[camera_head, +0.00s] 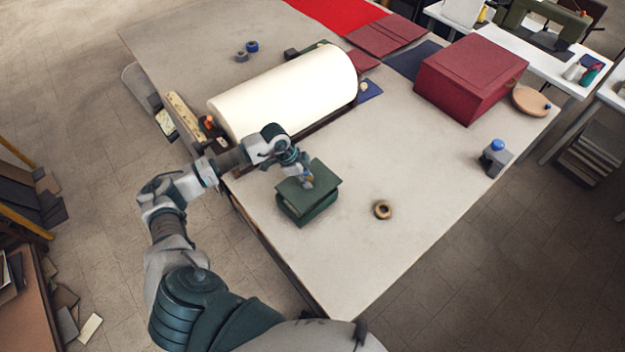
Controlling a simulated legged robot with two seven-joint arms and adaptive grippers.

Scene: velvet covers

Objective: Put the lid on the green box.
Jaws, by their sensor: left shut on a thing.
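The green box (308,215) stands on the table near its front left edge. The green lid (325,172) is over the top of the box and looks slightly turned and offset from it. I cannot tell whether the lid touches the rim all round. My left gripper (307,184) comes in from the left and is shut on the lid at its middle. The gripper hides part of the lid's top, and the lid hides the box's opening. My right gripper is not in view.
A large white roll (285,90) lies behind the box. A brown ring (382,209) lies to the right of the box. A big dark red box (468,80) and a grey thing with a blue knob (495,157) stand farther right. The table (340,270) is clear in front.

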